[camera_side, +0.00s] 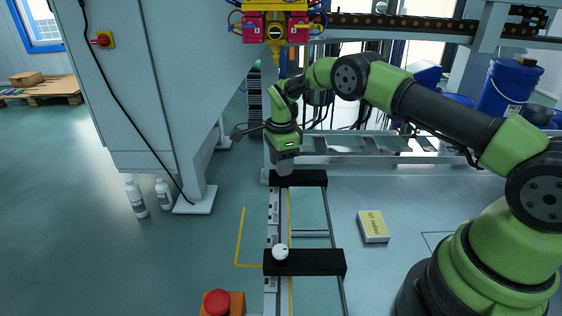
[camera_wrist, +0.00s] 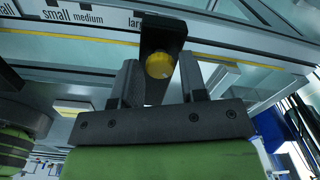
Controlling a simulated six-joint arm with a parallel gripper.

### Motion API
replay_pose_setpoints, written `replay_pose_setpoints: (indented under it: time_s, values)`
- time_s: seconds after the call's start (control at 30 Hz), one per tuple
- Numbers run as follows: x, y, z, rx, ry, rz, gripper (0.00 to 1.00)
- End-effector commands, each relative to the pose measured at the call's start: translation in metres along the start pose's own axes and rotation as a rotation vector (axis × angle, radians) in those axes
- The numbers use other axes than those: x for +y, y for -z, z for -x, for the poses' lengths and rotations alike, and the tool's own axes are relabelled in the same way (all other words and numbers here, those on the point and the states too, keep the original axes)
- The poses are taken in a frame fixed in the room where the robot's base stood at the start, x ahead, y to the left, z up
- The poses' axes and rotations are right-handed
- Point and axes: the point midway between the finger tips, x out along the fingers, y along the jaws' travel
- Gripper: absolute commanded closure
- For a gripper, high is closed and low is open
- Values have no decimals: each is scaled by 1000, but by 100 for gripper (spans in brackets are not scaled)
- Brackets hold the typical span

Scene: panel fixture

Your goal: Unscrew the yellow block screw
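The yellow screw (camera_wrist: 160,65) is a round yellow knob on a dark block (camera_wrist: 163,28) in the wrist view. My gripper (camera_wrist: 159,80) is open, with one finger to the left of the knob and the other to the right. A gap shows on both sides, and I cannot tell how deep the knob lies between the fingers. In the side view my gripper (camera_side: 285,167) points down over the far black block (camera_side: 314,179). The yellow screw is hidden there behind my gripper.
A near black block (camera_side: 320,262) carries a white knob (camera_side: 280,252). A label strip (camera_wrist: 60,15) reads small and medium. A yellow-and-white box (camera_side: 373,226) lies to the right. A red button (camera_side: 217,302) stands at the front. A grey cabinet (camera_side: 130,90) rises to the left.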

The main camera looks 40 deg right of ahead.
Motion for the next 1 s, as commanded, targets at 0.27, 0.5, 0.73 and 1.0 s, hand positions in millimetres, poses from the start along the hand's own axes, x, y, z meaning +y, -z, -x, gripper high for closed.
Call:
replay_pose_setpoints:
  time_s: [0.27,0.5,0.73,1.0]
  values:
    - [0,0,0,0,0,1,96]
    - [0,0,0,0,-1,47,96]
    - [0,0,0,0,-1,186,96]
    - [0,0,0,0,-1,433,96]
